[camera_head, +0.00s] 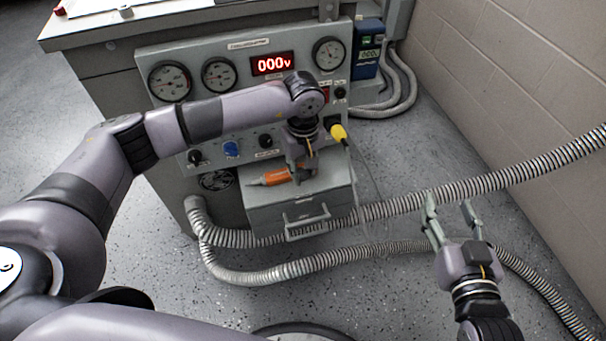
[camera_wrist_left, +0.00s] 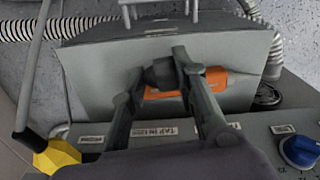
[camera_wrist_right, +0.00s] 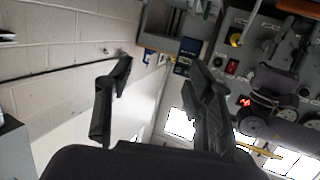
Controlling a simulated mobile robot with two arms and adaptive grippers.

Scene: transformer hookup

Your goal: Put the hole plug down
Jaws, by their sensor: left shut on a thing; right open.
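My left gripper (camera_head: 301,172) points down at the top of the grey box (camera_head: 265,197) below the panel. In the left wrist view its fingers (camera_wrist_left: 158,68) are shut on a dark, rounded piece, which looks like the hole plug (camera_wrist_left: 161,73). The plug is at or just above the box top; I cannot tell whether it touches. My right gripper (camera_head: 449,204) is open and empty above the floor.
The panel (camera_head: 245,95) with gauges, a red "000v" display (camera_head: 272,64), a blue knob (camera_head: 231,148) and a yellow plug (camera_head: 338,133) stands behind the box. Ribbed conduits (camera_head: 285,272) run along the floor. A block wall (camera_head: 510,80) is at the right.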

